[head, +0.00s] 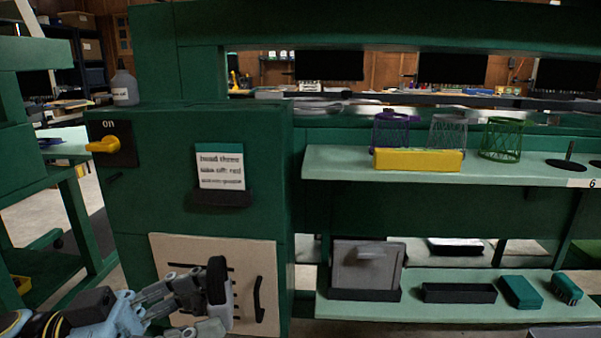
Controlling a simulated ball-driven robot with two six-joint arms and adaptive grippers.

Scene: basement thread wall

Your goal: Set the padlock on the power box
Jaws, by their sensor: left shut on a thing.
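The power box (150,205) is a tall green cabinet at centre left. A yellow switch (103,145) on its front points left under the word "on". A beige slotted panel (190,247) with a black handle (258,298) is on its lower front. My left gripper (216,300) is in front of this panel, left of the handle. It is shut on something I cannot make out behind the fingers. I cannot pick out a padlock in this view. My right gripper is not in view.
A note (220,168) stands in a dark holder on the cabinet front. A grey bottle (124,86) is on top. Right, an upper shelf (330,163) carries mesh cups and a yellow block (418,160). A lower shelf (440,310) carries a grey plate (368,264) and teal items (520,291).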

